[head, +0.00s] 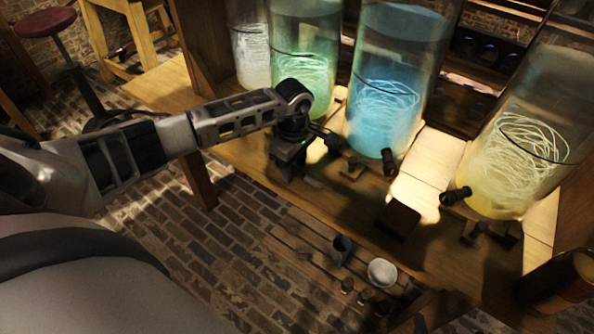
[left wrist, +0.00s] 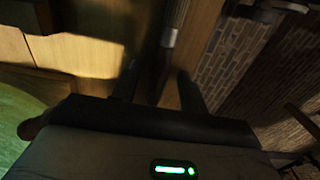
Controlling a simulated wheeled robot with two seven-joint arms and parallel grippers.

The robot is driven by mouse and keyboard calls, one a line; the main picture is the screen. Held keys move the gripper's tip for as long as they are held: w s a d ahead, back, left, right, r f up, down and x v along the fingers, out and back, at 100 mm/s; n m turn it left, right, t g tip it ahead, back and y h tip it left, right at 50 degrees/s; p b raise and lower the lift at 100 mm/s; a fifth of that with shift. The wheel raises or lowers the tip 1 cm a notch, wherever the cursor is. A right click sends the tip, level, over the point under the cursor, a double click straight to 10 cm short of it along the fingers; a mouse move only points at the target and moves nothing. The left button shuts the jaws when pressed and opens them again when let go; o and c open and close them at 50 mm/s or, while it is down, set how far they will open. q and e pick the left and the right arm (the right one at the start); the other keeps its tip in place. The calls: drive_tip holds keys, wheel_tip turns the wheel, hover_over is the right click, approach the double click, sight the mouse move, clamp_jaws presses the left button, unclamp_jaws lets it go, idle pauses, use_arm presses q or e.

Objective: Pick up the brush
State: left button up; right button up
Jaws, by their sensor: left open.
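My left gripper (head: 288,172) is over the front edge of the wooden workbench, in front of the green jar. In the left wrist view its two dark fingers stand apart, and the left gripper (left wrist: 158,88) is open. A slim dark object with a greyish shaft, apparently the brush (left wrist: 172,35), lies between and beyond the fingertips; I cannot tell whether they touch it. In the head view a small grey piece (head: 313,182) shows beside the gripper, perhaps part of the brush; the rest is hidden. My right gripper is not in view.
Tall glass jars stand on the bench: green (head: 309,75), blue (head: 385,95) and yellow (head: 510,160), with taps on the blue and yellow ones. A dark block (head: 398,219) lies near the bench edge. Below are a dark cup (head: 341,250) and a white bowl (head: 382,272).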

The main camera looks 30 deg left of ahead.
use_arm(q)
clamp_jaws()
